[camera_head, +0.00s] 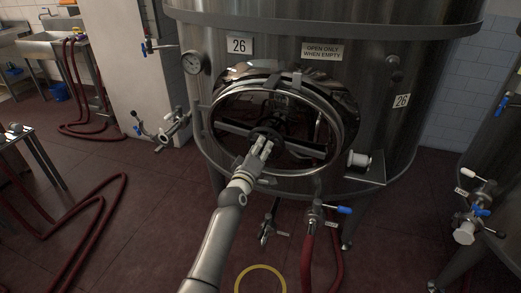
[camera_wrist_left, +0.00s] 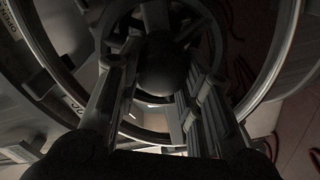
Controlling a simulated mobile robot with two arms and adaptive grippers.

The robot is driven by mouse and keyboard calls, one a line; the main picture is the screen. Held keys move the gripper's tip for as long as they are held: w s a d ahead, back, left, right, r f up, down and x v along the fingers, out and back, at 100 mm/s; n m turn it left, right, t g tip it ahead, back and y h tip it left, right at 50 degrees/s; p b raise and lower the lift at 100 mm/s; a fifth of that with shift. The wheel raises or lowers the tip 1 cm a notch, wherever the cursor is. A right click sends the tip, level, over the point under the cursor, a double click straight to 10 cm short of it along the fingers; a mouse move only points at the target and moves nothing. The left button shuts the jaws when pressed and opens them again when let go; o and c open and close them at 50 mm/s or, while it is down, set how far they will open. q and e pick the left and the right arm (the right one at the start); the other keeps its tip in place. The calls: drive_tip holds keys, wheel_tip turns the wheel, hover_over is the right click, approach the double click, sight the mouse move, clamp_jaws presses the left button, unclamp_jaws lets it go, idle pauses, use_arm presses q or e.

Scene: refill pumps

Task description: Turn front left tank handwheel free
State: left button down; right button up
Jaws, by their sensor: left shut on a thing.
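The steel tank (camera_head: 385,110) marked 26 has a round door (camera_head: 214,153) low on its front, under an "open only when empty" sign. The handwheel (camera_head: 267,133) sits at the middle of a dark bar across the door. My left gripper (camera_head: 264,148) reaches up to it from below and is shut on it. In the left wrist view the two fingers (camera_wrist_left: 155,88) flank a dark round knob (camera_wrist_left: 163,64), with the wheel's rim and spokes behind. The exact contact is dark and partly hidden. My right gripper is not in view.
A pressure gauge (camera_head: 192,62) and a valve (camera_head: 172,125) stick out left of the door. A blue-handled valve with a red hose (camera_head: 307,255) hangs below. Another tank with valves (camera_head: 470,212) stands at right. Red hoses (camera_head: 95,225) lie on the left floor.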

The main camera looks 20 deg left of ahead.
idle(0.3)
use_arm(q)
drive_tip(key=c, duration=1)
unclamp_jaws()
drive_tip(key=s, duration=1.2)
drive_tip(key=shift+a, duration=0.2)
